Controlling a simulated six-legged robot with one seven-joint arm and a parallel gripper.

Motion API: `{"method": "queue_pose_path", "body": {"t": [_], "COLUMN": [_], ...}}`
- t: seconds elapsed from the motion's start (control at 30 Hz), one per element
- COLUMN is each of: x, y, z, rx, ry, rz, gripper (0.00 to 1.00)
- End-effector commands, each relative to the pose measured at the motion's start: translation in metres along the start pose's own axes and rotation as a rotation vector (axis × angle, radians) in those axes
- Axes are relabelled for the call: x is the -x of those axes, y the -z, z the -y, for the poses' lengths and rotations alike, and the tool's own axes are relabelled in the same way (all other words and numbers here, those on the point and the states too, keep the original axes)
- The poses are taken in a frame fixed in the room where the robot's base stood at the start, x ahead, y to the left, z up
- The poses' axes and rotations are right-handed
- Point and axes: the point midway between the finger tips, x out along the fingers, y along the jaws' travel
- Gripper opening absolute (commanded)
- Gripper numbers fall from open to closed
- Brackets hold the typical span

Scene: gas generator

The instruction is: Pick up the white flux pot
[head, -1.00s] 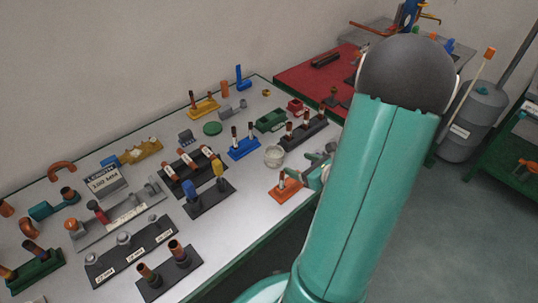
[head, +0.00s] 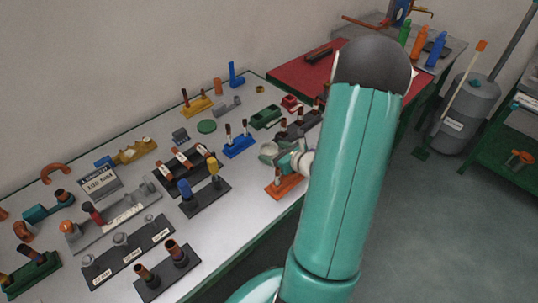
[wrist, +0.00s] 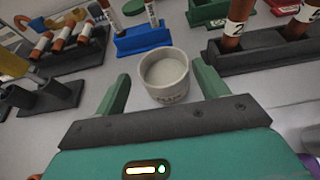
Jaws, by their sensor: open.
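The white flux pot (wrist: 164,74) is a small round open cup with a pale fill and a label on its front. It stands upright on the grey bench top. My gripper (wrist: 162,85) is open, with one green finger to the left and one to the right of the pot's near part. I see no clear contact between the fingers and the pot. In the head view the pot (head: 266,149) is partly hidden by my gripper (head: 277,152), which is at its right side.
A blue stand (wrist: 142,37) is just behind the pot to the left, and a dark rack (wrist: 262,55) with brown tubes is close at right. An orange stand (head: 285,186) is near the bench edge. Bare bench (head: 240,203) lies in front.

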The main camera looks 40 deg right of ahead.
Motion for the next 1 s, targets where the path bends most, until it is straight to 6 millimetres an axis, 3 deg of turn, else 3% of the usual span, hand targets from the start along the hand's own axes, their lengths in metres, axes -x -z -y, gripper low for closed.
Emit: {"method": "queue_pose_path", "body": {"t": [0.2, 0.5, 0.73, 1.0], "x": [-0.035, -0.042, -0.041, -0.041], "y": [0.000, -0.001, -0.001, -0.002], "z": [-0.001, -0.001, -0.001, -0.001], "rx": [0.000, 0.000, 0.000, 0.001], "ry": [-0.002, -0.001, -0.001, -0.001], "rz": [-0.001, 0.000, 0.000, 0.000], "gripper": [0.73, 0.73, 0.32, 0.32]}}
